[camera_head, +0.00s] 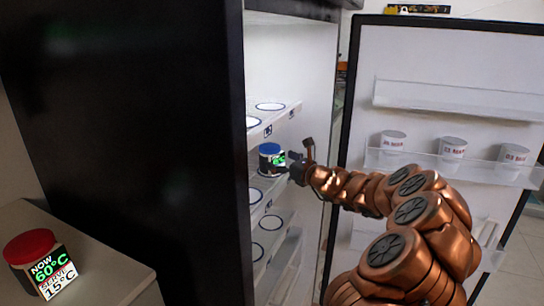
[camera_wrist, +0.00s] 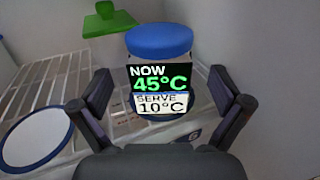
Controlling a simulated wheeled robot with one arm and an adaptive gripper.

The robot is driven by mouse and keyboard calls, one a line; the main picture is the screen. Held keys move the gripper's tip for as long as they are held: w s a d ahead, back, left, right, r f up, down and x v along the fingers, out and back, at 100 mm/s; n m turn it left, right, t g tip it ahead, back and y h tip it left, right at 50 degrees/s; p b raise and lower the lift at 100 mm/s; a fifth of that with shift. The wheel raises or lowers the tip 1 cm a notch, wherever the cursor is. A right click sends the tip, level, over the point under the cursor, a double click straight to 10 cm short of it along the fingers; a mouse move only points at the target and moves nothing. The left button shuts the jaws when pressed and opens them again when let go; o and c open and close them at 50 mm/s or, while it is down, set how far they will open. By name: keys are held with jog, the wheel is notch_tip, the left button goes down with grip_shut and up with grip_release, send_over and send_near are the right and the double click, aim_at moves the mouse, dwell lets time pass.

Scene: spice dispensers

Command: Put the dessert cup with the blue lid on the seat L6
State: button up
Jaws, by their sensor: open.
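The dessert cup with the blue lid (camera_head: 269,149) is upright inside the open fridge, at the middle shelf. In the wrist view the cup (camera_wrist: 160,42) faces me with a label reading NOW 45°C, SERVE 10°C. A blue-ringed seat edge shows just under it; whether it fully rests there I cannot tell. My gripper (camera_wrist: 160,98) is open, its fingers on either side of the cup with gaps visible. In the head view my gripper (camera_head: 290,167) is at the cup's right. A shelf-edge tag (camera_wrist: 192,137) is partly hidden by my right finger, so I cannot read the seat name surely.
An empty ringed seat (camera_wrist: 35,138) lies left of the cup. Shelves with empty seats (camera_head: 270,106) lie above and below. The open fridge door (camera_head: 420,60) holds several white cans. A red-lidded cup (camera_head: 31,246) stands on the counter.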

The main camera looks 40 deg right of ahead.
jog(key=s+d, duration=0.1)
jog(key=s, duration=0.7)
jog(key=shift+p, duration=0.45)
jog(key=shift+w, duration=0.1)
